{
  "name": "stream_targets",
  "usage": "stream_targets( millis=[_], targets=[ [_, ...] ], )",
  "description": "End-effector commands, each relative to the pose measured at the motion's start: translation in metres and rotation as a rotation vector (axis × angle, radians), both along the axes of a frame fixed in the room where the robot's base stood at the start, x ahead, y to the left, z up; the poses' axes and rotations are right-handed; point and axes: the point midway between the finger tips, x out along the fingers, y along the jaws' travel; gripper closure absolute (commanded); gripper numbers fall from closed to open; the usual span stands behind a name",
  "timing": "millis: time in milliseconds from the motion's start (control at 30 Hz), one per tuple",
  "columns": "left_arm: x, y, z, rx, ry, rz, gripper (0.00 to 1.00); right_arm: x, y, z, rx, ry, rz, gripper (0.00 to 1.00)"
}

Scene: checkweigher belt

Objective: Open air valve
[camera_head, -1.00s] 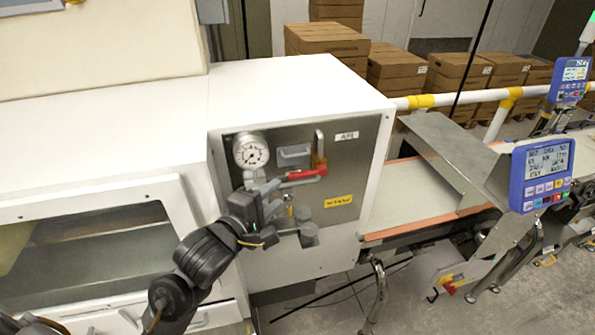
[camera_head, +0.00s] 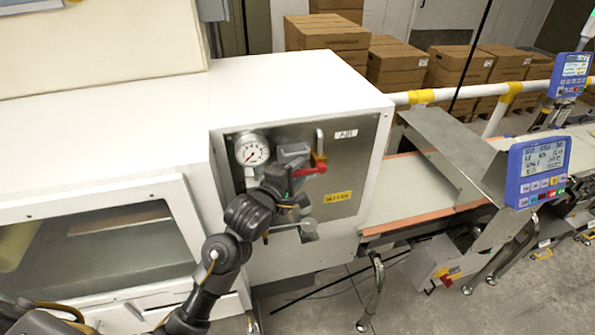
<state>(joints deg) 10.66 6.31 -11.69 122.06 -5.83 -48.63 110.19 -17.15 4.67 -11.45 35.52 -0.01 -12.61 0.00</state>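The air valve's red handle (camera_head: 312,169) lies about level across the metal panel (camera_head: 358,155) on the white machine. Its brass body and a metal pipe (camera_head: 319,140) rise behind the handle's right part. A round pressure gauge (camera_head: 252,150) is at the panel's upper left. My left gripper (camera_head: 296,172) is at the handle's left end, in front of the panel. My arm and gripper hide part of the lower left of the panel. The fingers are small and dark, so I cannot tell whether they touch or grip the handle. My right gripper is not in view.
A conveyor belt (camera_head: 415,190) with a metal guard (camera_head: 450,150) runs right. A blue display (camera_head: 537,172) stands there. Cardboard boxes (camera_head: 325,45) are stacked behind.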

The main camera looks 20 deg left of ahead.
Motion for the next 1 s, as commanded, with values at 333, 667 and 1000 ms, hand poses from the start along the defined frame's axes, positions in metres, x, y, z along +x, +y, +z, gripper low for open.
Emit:
stream_targets(
  millis=[333, 667, 1000],
  targets=[
    [0.000, 0.000, 0.000, 0.000, 0.000, 0.000, 0.87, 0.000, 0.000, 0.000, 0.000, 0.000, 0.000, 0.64],
    [0.000, 0.000, 0.000, 0.001, 0.001, 0.000, 1.00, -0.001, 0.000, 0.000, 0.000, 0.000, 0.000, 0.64],
    [0.001, -0.001, 0.014, 0.159, 0.098, 0.001, 1.00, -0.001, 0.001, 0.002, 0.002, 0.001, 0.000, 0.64]
  ],
)
